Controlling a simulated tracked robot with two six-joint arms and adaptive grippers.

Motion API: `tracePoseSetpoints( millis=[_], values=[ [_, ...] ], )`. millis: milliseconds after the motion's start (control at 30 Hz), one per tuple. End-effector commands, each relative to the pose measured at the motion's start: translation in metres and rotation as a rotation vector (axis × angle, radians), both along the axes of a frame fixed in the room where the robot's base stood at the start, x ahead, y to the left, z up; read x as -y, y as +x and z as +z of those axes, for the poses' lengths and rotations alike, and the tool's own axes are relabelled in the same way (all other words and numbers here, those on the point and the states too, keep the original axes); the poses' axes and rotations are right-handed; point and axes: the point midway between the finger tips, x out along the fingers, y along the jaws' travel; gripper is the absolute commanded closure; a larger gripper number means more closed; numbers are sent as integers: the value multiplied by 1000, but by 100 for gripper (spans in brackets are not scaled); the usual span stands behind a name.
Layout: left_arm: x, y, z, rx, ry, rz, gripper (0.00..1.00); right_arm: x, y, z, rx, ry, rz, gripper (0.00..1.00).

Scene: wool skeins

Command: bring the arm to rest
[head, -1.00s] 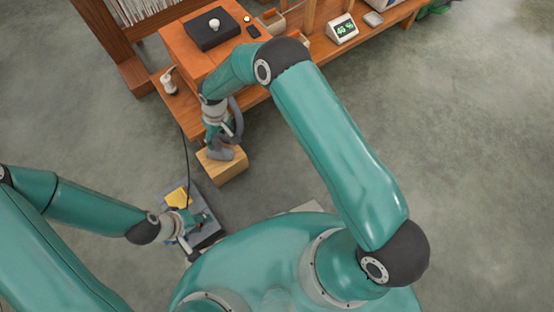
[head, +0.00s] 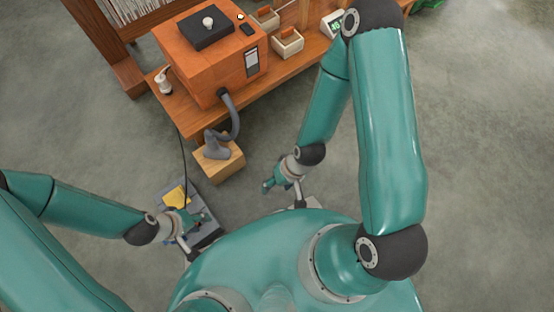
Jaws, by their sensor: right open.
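My right arm (head: 392,140) is teal with dark joints and is folded on the right side of the head view. Its gripper (head: 281,192) hangs over the floor just in front of my body. It is open, with its fingers apart and nothing between them. My left gripper (head: 195,229) is at the lower left, over or beside a grey-blue case (head: 208,231) with a yellow patch (head: 176,197). I cannot tell whether its fingers are open or shut.
An orange box (head: 195,68) with a black slab and white knob stands on the wooden bench (head: 275,78). A grey hose (head: 233,117) runs from it to a nozzle on a wooden block (head: 221,164). Small open bins (head: 287,43) stand right of the box. Floor is clear at right.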

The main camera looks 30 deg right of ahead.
Motion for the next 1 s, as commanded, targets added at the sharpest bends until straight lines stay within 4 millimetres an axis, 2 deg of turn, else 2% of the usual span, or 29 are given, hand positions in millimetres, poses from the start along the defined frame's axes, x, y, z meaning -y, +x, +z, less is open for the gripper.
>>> tracePoseSetpoints(
  millis=[167,367,567,1000],
  values=[
    [0,0,2,0,0,0,60,0,0,2,-1,0,1,38],
    [0,0,28,0,0,0,60,0,0,27,-1,0,1,38],
    [0,0,81,0,0,0,60,0,1,80,0,1,1,38],
    [0,0,216,0,0,0,60,0,1,215,0,1,1,38]
  ],
)
